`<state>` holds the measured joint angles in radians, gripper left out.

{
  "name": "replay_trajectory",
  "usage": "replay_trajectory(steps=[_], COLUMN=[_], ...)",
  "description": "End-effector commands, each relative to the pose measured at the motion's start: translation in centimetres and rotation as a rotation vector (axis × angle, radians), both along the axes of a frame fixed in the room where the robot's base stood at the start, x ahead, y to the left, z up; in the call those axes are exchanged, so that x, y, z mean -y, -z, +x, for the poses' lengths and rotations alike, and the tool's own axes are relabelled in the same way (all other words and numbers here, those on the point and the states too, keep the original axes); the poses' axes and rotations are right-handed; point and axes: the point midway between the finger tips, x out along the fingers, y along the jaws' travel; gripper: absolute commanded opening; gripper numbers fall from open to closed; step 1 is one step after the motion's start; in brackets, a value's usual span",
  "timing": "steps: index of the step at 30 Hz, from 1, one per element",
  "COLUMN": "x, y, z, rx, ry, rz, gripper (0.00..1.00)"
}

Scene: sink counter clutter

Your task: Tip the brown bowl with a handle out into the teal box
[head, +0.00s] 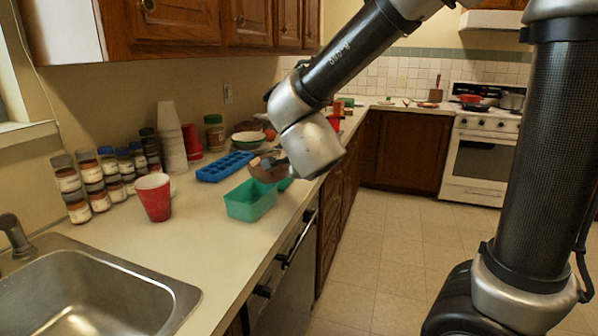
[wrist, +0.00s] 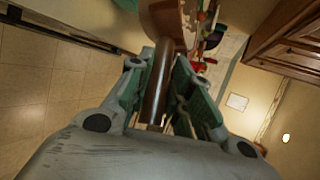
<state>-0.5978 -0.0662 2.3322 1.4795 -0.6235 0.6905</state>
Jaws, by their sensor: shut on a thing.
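The brown bowl with a handle (head: 263,170) is held up just behind and above the teal box in the head view, partly hidden by my arm. My gripper is shut on its handle (wrist: 162,78), which runs between the two fingers (wrist: 160,88) in the wrist view. Part of the bowl (wrist: 163,18) shows at the top of that view. The bowl looks tilted, but its contents cannot be made out. The teal box (head: 250,203) stands open on the counter near its front edge.
A blue ice tray (head: 225,166) lies behind the box. A red cup (head: 154,197), several jars (head: 98,180) and a stack of pale cups (head: 170,135) stand to the left. The sink (head: 90,292) is at front left. Bare counter (head: 200,228) lies left of the box.

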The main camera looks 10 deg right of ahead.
Motion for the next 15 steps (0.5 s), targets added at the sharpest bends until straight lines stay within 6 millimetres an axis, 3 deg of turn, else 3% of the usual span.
replay_trajectory(steps=[15], x=[-0.6], y=[-2.6], z=[0.3], rx=[-0.064], ry=[-0.001], rz=[-0.130], gripper=[0.00])
